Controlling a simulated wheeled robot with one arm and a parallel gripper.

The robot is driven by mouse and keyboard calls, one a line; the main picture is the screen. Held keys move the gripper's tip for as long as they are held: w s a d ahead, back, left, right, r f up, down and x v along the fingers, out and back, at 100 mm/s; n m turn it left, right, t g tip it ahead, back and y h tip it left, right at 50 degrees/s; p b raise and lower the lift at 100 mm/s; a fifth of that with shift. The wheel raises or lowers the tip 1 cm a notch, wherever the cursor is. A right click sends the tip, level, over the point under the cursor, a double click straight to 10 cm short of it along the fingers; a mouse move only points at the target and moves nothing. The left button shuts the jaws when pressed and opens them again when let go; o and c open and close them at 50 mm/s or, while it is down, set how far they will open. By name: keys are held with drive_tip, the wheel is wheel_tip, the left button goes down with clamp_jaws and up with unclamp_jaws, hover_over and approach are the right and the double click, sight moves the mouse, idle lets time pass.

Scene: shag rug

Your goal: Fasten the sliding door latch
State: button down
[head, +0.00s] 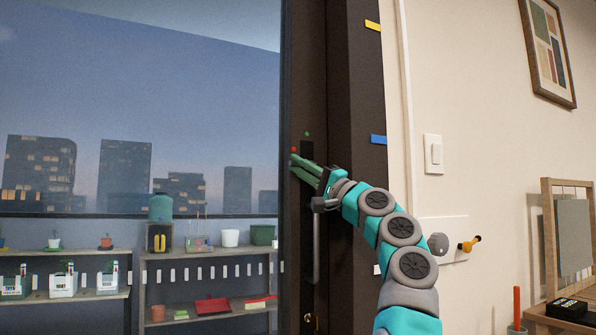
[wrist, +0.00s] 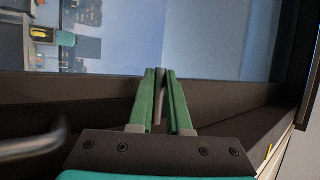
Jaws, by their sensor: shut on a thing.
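The sliding door has a dark frame (head: 303,60) and a large glass pane (head: 150,90). A dark latch plate (head: 307,147) sits on the frame, with a red mark (head: 293,150) on its left and a green mark (head: 307,134) above it. My gripper (head: 296,164) reaches the plate from the lower right, its green fingers covering part of it. In the wrist view my gripper (wrist: 163,76) is shut on a slim grey latch lever (wrist: 159,100) between its fingers. The lever's pivot is hidden, so its exact angle is hard to tell.
A grey vertical door handle (head: 317,250) is just below my gripper; it also shows in the wrist view (wrist: 30,148). A light switch (head: 433,153) and a wall plate with a yellow-orange knob (head: 470,244) are right of the frame. Shelves (head: 205,256) stand behind the glass.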

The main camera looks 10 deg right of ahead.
drive_tip(key=c, duration=1.2)
unclamp_jaws()
drive_tip(key=shift+d, duration=0.2)
drive_tip(key=shift+o, duration=0.2)
drive_tip(key=shift+f, duration=0.15)
drive_tip(key=b+v, duration=0.4)
drive_tip(key=v, duration=0.3)
drive_tip(key=shift+s+d, duration=0.15)
drive_tip(key=shift+d, duration=0.2)
drive_tip(key=shift+f, duration=0.1)
